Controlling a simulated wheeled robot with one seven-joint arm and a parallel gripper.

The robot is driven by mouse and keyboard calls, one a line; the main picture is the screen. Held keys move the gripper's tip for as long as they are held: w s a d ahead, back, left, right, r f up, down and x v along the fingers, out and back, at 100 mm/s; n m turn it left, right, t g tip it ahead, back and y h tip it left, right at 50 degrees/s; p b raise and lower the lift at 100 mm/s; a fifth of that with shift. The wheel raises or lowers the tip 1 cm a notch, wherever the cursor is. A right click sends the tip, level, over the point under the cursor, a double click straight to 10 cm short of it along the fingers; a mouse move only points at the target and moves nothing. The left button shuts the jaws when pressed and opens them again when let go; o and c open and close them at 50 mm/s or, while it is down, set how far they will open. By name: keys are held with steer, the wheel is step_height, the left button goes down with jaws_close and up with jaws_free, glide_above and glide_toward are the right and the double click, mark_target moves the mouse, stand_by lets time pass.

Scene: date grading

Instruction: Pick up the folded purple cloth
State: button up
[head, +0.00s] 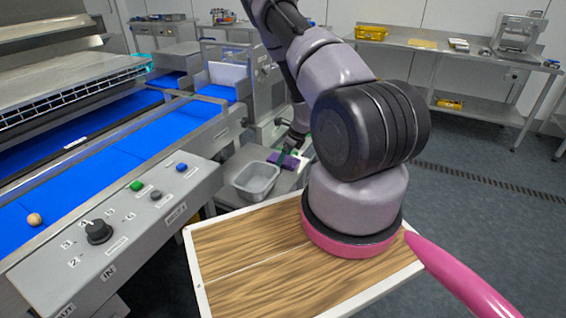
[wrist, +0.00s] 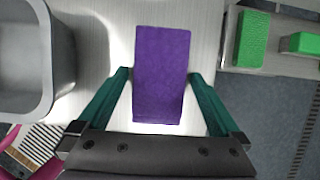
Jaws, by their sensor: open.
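The folded purple cloth (wrist: 162,72) lies flat on a light metal surface (wrist: 95,45) in the wrist view, as a neat upright rectangle in the picture. My gripper (wrist: 162,72) is open, with one green finger on each side of the cloth's near part. A gap shows between each finger and the cloth's edge. In the head view the cloth (head: 288,161) is a small purple patch beside a grey tub, partly hidden by my gripper (head: 287,150) and arm.
The grey tub (wrist: 68,60) stands close to the left of the cloth. Green blocks (wrist: 252,38) sit to the right, past the surface's edge. In the head view, a control panel (head: 120,215) and blue conveyor (head: 130,135) are to the left.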

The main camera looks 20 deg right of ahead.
steer(key=c, duration=1.2)
steer(key=shift+o, duration=0.2)
steer(key=shift+r, duration=0.15)
step_height(320, 180, up, 10)
